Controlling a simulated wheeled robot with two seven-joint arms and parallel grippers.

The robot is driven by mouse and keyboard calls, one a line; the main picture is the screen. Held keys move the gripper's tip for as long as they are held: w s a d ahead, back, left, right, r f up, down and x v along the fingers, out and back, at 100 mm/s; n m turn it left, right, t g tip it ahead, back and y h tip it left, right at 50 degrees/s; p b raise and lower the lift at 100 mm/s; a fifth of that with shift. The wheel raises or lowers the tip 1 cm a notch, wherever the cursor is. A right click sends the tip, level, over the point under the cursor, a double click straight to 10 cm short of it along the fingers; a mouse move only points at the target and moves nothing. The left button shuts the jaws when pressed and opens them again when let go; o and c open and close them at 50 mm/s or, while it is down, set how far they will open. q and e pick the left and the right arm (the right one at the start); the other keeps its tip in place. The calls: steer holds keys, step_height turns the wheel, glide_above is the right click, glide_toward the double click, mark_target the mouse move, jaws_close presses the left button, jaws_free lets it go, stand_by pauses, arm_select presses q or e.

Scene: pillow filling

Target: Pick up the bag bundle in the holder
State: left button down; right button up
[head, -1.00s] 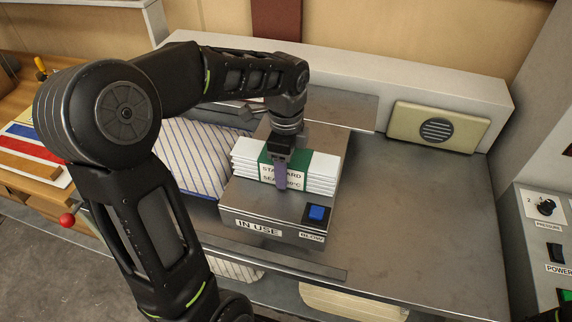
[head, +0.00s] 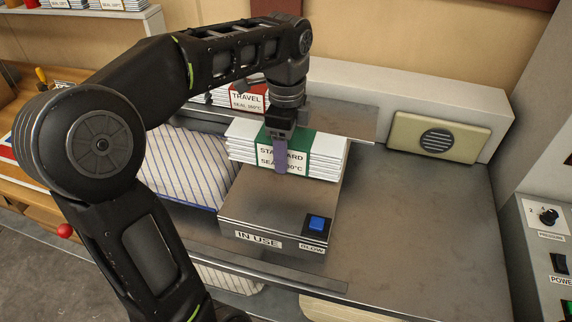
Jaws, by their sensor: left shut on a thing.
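The bag bundle (head: 243,139) is a stack of white bags with a green band labelled "STANDARD". My left gripper (head: 280,158) is shut on it at the band, with one purple finger showing on the front face. The bundle is raised over the back of the metal holder (head: 270,205), which is marked "IN USE" and has a blue button (head: 317,223) and a "BLOW" label. The holder's top is bare in front of the bundle. The far finger is hidden. My right gripper is not in view.
A striped pillow (head: 190,165) lies left of the holder. A red-banded "TRAVEL" bundle (head: 240,96) is behind my left gripper. A beige grille unit (head: 438,132) stands at the back right, a control panel (head: 548,240) at the right edge. The metal table (head: 420,220) is clear right of the holder.

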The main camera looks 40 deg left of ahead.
arm_select(q)
steer(key=shift+r, duration=0.65)
steer(key=shift+a, duration=0.1)
